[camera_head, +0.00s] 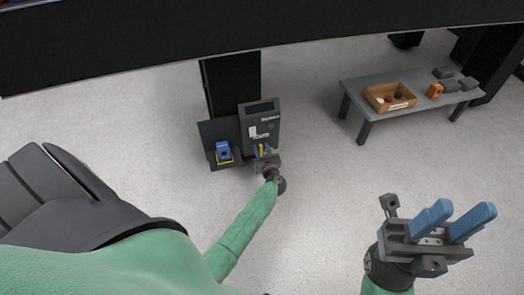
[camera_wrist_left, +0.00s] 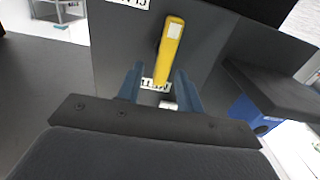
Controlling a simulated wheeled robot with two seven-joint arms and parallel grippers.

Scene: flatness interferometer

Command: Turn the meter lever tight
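The yellow meter lever (camera_wrist_left: 170,50) stands out on the dark front face of the grey meter box (camera_wrist_left: 120,45). In the head view the box (camera_head: 262,112) stands at the centre, and the lever (camera_head: 261,150) is partly hidden by my left gripper (camera_head: 264,157). In the left wrist view the two blue fingers of my left gripper (camera_wrist_left: 160,88) are apart, one on each side of the lever's lower end, with visible gaps. My right gripper (camera_head: 462,214) is empty at the lower right, its blue fingers apart, far from the meter.
A blue block on a yellow base (camera_head: 223,153) sits beside the meter on a dark stand (camera_head: 207,131). A grey bench (camera_head: 357,88) at the upper right holds a wooden tray (camera_head: 370,93), an orange item (camera_head: 434,90) and grey blocks. The floor between is clear.

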